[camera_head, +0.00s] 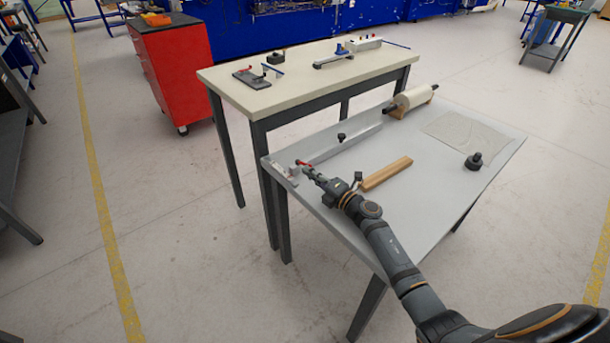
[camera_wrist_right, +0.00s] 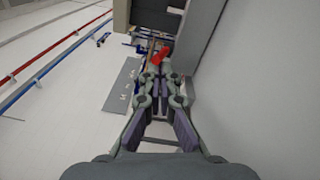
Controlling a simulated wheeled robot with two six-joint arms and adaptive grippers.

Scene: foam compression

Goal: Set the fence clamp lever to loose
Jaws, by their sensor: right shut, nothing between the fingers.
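The fence clamp lever is a small red handle (camera_head: 304,163) at the near left end of the grey fence (camera_head: 345,144) on the grey table. My right gripper (camera_head: 311,173) is shut and empty, with its fingertips right beside the lever. In the right wrist view the red lever (camera_wrist_right: 160,56) shows just beyond the closed fingertips (camera_wrist_right: 159,76). I cannot tell whether they touch it. The lever's exact setting is too small to read. My left gripper is not in view.
A wooden bar (camera_head: 386,174) lies close to my right wrist. A black knob (camera_head: 341,138) stands by the fence. A roll (camera_head: 412,97), a thin sheet (camera_head: 465,132) and a black weight-like object (camera_head: 474,161) are farther right. A cream-topped bench (camera_head: 300,88) stands behind.

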